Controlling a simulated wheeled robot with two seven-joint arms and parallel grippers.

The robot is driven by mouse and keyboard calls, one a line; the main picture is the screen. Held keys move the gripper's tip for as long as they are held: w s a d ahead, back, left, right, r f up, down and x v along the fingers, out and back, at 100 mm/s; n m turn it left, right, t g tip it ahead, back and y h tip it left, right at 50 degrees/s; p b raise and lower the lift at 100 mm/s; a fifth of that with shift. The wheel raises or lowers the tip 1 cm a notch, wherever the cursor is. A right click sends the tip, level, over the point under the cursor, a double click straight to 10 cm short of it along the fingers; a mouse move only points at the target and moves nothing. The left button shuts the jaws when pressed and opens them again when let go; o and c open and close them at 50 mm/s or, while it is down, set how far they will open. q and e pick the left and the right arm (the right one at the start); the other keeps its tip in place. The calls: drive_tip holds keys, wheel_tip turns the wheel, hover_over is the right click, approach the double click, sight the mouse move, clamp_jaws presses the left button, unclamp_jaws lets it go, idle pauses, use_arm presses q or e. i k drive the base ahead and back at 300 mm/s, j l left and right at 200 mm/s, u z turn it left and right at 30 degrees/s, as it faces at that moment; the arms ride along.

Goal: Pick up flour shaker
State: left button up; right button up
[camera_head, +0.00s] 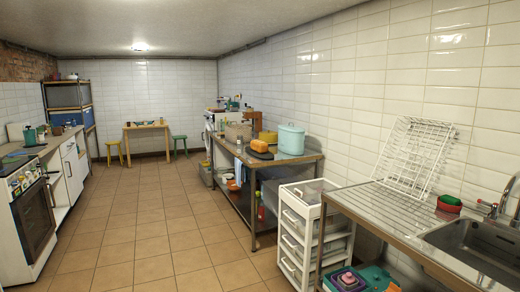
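I cannot make out a flour shaker for certain in the head view. Small items that are too small to identify stand on the far wooden table (147,126), on the left counter and towards the far end of the metal worktable (298,160) on the right. A green pot-like item (31,136) stands on the left counter. Neither of my grippers is in view.
The tiled floor (150,235) is clear along the middle. An oven (34,220) and counter line the left. A light teal pot (291,140) stands on the worktable. A white drawer cart (292,242), sink (480,245) and dish rack (416,157) are at right. Stools flank the far table.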

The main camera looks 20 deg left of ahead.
sight(239, 138)
drive_tip(key=i+j+u, duration=0.6)
drive_tip(key=i+j, duration=0.2)
drive_tip(key=i+j+u, duration=0.3)
drive_tip(key=i, duration=0.2)
drive_tip(key=i+j+u, duration=0.2)
drive_tip(key=i+u, duration=0.45)
drive_tip(key=i, duration=0.3)
drive_tip(key=i+z, duration=0.15)
drive_tip(key=i, duration=0.45)
drive_tip(key=i+z, duration=0.1)
drive_tip(key=i, duration=0.45)
drive_tip(key=i+j+z, duration=0.15)
drive_tip(key=i, duration=0.45)
drive_tip(key=i+j+z, duration=0.15)
drive_tip(key=i, duration=0.45)
